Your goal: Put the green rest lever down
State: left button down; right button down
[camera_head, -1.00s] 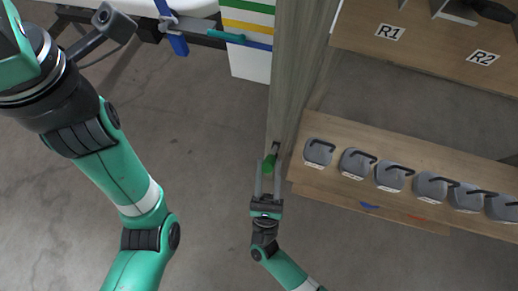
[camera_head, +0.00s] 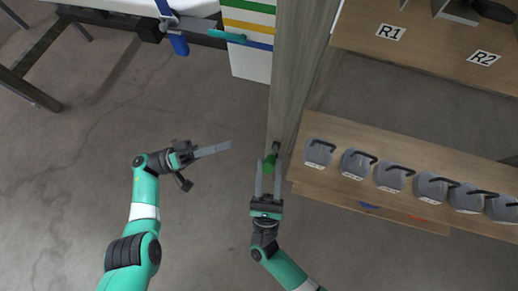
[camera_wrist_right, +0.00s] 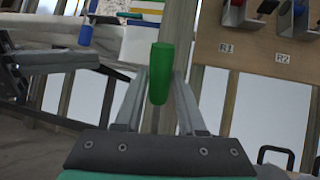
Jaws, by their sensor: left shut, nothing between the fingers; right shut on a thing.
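In the right wrist view the green lever (camera_wrist_right: 160,72) stands upright in the picture, between the fingers. My right gripper (camera_head: 268,172) is shut on the green lever; its fingers lie on both sides of it. My left gripper (camera_head: 229,146) is shut and empty. It hangs over bare floor, left of the post and apart from the lever. Its grey fingers point right, and it shows at the left of the right wrist view.
A wooden shelf (camera_head: 408,213) right of the post holds several grey weights with black handles. A board marked R1 (camera_head: 390,32) and R2 (camera_head: 483,57) lies at the upper right. Floor at left is free.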

jog(key=shift+f, duration=0.15)
pick_arm(q)
jog(key=s+d, duration=0.2)
jog(key=d, duration=0.7)
jog(key=shift+s+r, duration=0.15)
jog(key=shift+r, duration=0.15)
